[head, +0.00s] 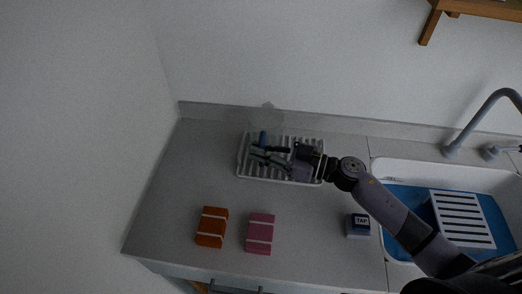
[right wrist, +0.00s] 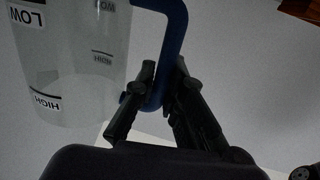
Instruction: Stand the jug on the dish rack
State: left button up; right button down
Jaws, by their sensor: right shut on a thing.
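The jug (head: 267,117) is clear with a blue handle (head: 263,138). In the head view it is faint against the wall, over the back left of the dish rack. In the right wrist view the jug (right wrist: 70,60) fills the upper left, with LOW and HIGH labels on its wall. My right gripper (head: 256,154) is shut on the blue handle; its fingers (right wrist: 155,95) lie on both sides of it. The white dish rack (head: 242,163) lies on the counter under the gripper. Whether the jug touches the rack is unclear. My left gripper is out of view.
An orange block (head: 211,227) and a pink block (head: 259,233) lie in front of the rack. A small box marked TAP (head: 358,225) stands right of them. A sink (head: 400,170) with a blue basin, a white slatted thing (head: 462,220) and a faucet (head: 480,120) is at right.

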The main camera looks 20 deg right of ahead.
jog(key=shift+f, duration=0.1)
jog(key=c, duration=1.7)
grip_release()
jog(key=shift+o, duration=0.2)
jog(key=b+v, duration=0.2)
jog(key=v, duration=1)
jog(key=shift+b, duration=0.3)
